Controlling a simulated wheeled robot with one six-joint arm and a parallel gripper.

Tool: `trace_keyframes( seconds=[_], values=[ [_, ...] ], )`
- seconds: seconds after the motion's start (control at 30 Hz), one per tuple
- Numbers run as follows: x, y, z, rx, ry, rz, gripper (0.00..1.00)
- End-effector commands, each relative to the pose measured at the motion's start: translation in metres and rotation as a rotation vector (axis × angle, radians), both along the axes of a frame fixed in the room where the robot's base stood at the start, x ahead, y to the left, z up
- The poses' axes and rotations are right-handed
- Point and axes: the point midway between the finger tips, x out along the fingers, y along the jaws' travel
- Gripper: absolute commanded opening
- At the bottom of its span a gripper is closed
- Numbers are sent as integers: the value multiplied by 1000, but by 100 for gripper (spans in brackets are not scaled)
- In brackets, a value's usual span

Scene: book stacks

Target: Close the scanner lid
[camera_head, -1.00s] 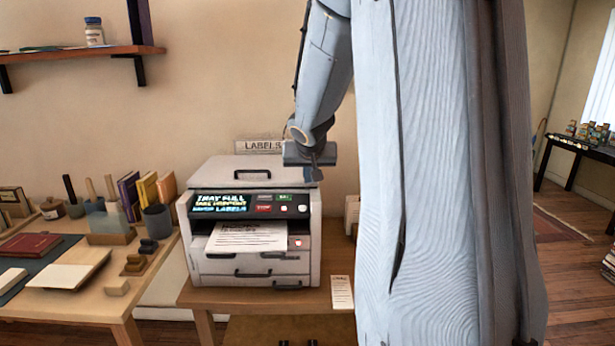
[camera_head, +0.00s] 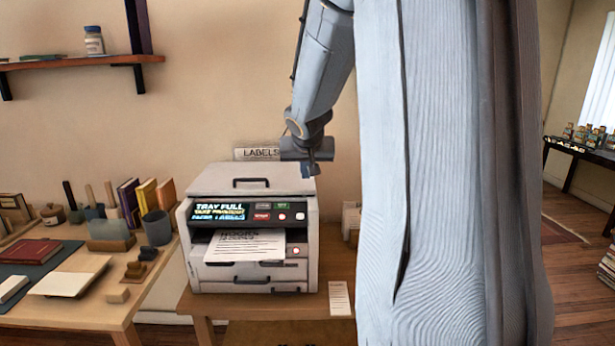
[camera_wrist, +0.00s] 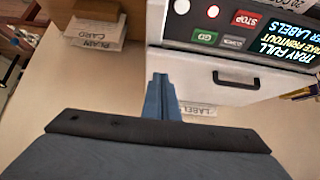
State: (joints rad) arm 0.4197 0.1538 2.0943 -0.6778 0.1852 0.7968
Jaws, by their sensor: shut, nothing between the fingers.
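The white scanner-printer (camera_head: 236,272) stands on a small wooden table. Its lid (camera_head: 215,180), with a dark handle (camera_head: 250,182), lies flat or nearly flat on top; I cannot tell whether a small gap remains. The lid (camera_wrist: 190,60) appears upside down in the wrist view, with its handle (camera_wrist: 235,78). My gripper (camera_head: 311,171) is shut and empty, pointing down at the lid's right rear corner. Its fingertips (camera_wrist: 160,78) show beside the lid's edge in the wrist view; contact is unclear.
The lit panel (camera_head: 248,212) reads "TRAY FULL". A printed sheet (camera_head: 245,245) sticks out of the front. A "LABELS" sign (camera_head: 260,153) is behind the lid. A desk (camera_head: 125,312) with books and stamps is at left. My large arm blocks the view right of the printer.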

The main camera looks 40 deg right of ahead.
Motion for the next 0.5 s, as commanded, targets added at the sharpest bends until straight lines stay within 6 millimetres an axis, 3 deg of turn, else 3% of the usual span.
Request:
trace_keyframes(
  seconds=[0.2,0.5],
  values=[
    [-28,19,35,-1,-7,0,0],
    [-50,34,62,-2,-6,1,0]
  ],
)
